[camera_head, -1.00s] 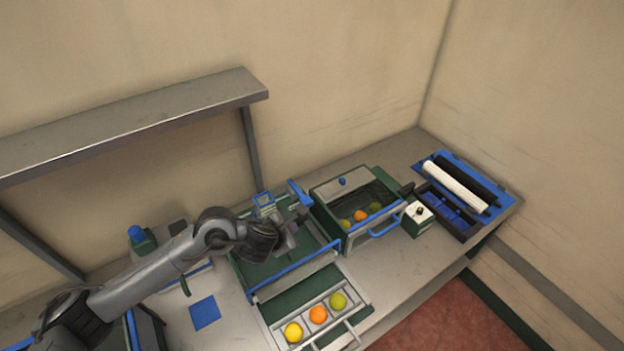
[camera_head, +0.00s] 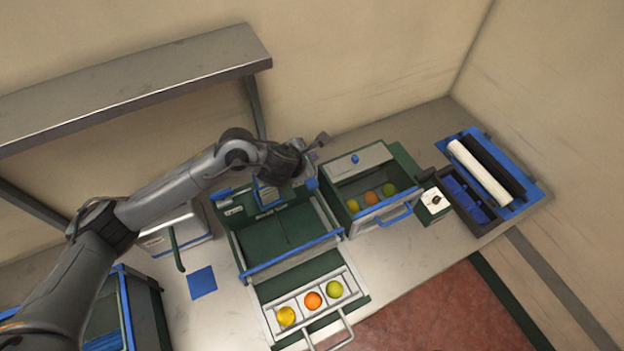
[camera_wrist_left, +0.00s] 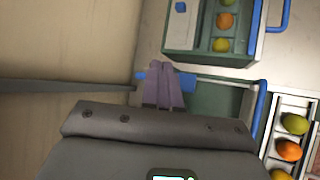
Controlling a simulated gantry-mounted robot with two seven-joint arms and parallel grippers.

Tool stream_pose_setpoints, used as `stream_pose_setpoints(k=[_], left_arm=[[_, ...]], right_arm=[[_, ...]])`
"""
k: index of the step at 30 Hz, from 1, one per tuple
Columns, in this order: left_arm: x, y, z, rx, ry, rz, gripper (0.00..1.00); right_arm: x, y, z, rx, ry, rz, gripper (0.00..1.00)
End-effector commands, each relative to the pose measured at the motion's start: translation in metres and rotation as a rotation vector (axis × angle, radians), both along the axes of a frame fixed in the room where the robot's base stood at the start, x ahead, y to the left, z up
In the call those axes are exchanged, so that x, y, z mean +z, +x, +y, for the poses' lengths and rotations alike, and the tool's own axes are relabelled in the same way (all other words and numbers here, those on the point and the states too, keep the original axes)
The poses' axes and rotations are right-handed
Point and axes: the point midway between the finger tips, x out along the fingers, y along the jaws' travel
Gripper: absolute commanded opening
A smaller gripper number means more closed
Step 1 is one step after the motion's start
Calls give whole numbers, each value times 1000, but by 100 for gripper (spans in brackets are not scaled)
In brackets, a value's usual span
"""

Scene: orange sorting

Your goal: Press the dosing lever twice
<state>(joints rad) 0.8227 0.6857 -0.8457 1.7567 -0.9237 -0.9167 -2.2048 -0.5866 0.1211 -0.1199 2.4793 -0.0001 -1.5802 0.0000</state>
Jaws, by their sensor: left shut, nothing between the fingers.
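A blue handle (camera_head: 311,184), which looks like the dosing lever, is at the back right corner of the green-floored tray (camera_head: 270,235). In the left wrist view a blue piece (camera_wrist_left: 185,81) shows beside my fingers and is partly covered by them. My left gripper (camera_head: 321,139) is shut and empty, above and behind that corner in the head view. Its closed fingers also show in the left wrist view (camera_wrist_left: 162,75). I cannot tell whether they touch the blue piece. My right gripper is in neither view.
A green bin (camera_head: 374,158) with several fruits and a blue handle stands right of the tray. A slotted rack (camera_head: 270,321) in front holds three fruits. A small white-topped box (camera_head: 434,200) and a blue roller tray (camera_head: 535,192) stand further right. A shelf (camera_head: 130,90) is behind.

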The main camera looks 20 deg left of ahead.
Motion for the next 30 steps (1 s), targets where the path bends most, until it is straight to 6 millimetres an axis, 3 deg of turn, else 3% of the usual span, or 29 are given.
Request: stream_pose_setpoints(k=[11,30], left_arm=[[-15,-1,0,0,-1,2,0],[-84,0,0,0,0,0,0]], right_arm=[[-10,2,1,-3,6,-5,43],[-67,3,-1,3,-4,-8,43]])
